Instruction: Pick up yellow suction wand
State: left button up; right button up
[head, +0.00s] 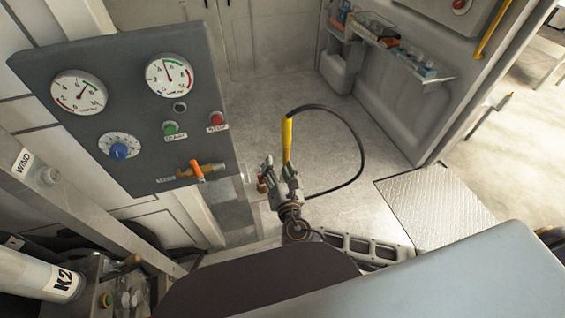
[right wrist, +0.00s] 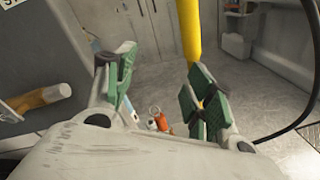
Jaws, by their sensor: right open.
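The yellow suction wand (head: 287,138) stands roughly upright in the head view, with a black hose (head: 350,140) looping from its top to the right and down. My right gripper (head: 279,170) is at the wand's lower part, open, with nothing clamped in it. In the right wrist view, the wand (right wrist: 190,30) comes down from the top and passes behind the right-hand finger of my right gripper (right wrist: 160,66). The gap between the green finger pads looks empty. The wand's lower end is mostly hidden by that finger. My left gripper is not in view.
A grey gauge panel (head: 120,122) with dials, buttons and an orange-handled valve (head: 197,170) stands close on the left. A wall shelf (head: 400,55) with small items is at the back right. Open floor (head: 270,95) lies behind the wand. A metal tread plate (head: 435,205) is at right.

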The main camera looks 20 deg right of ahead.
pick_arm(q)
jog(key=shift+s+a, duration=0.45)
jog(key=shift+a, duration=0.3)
pick_arm(e)
jog(key=d+n+h, duration=0.1)
jog(key=d+r+n+h, duration=0.1)
jog(key=d+n+h, duration=0.1)
jog(key=n, duration=0.1)
jog(key=shift+s+d+r, duration=0.2)
jog(key=shift+s+d, duration=0.1)
jog(key=shift+d, duration=0.1)
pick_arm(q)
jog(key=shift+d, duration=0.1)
